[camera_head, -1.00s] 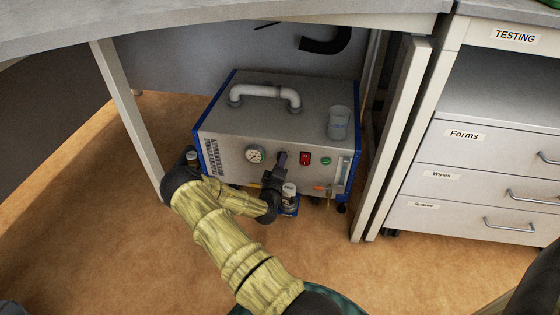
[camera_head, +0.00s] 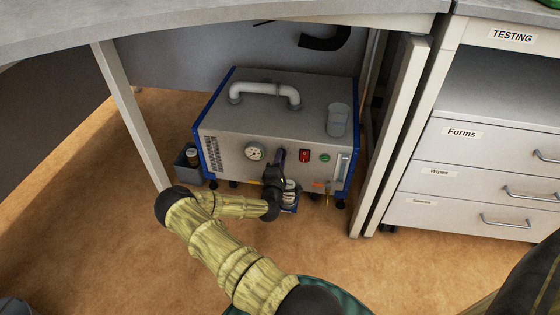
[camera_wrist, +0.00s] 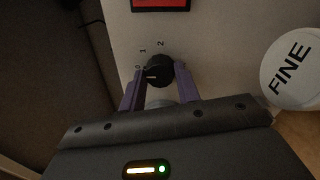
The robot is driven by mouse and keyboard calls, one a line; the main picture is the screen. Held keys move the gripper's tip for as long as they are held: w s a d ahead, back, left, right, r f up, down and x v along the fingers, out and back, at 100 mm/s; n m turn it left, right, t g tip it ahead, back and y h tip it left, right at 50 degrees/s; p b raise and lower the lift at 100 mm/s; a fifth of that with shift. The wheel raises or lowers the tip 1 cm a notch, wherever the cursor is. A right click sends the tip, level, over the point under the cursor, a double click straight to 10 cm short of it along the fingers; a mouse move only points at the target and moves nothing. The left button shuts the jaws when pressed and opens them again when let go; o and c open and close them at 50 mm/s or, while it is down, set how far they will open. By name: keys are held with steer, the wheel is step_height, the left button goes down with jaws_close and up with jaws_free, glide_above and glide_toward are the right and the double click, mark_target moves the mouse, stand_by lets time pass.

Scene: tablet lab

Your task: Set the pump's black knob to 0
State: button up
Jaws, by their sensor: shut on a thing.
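The pump (camera_head: 225,120) is a grey box with blue edges under the table. Its black knob (camera_wrist: 158,68) shows in the wrist view, with the marks 0, 1 and 2 curving around its upper left side. A short pale line on the knob points left, close to the 0. My gripper (camera_wrist: 160,78) has its purple fingers on both sides of the knob and is shut on it. In the head view my gripper (camera_head: 278,160) is at the pump's front, and it hides the knob there.
A gauge (camera_head: 254,152), red switch (camera_head: 304,155) and green button (camera_head: 325,158) are on the pump's front. A glass beaker (camera_head: 338,120) stands on top. A white-capped container marked FINE (camera_wrist: 291,70) is close right in the wrist view. Table legs (camera_head: 130,115) flank the pump.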

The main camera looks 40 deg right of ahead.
steer(key=shift+f, duration=0.1)
steer(key=o, duration=1)
steer(key=shift+c, duration=0.2)
steer(key=p+v, duration=0.6)
steer(key=v, duration=1.1)
steer(key=shift+s+a, duration=0.15)
steer(key=shift+a, duration=0.05)
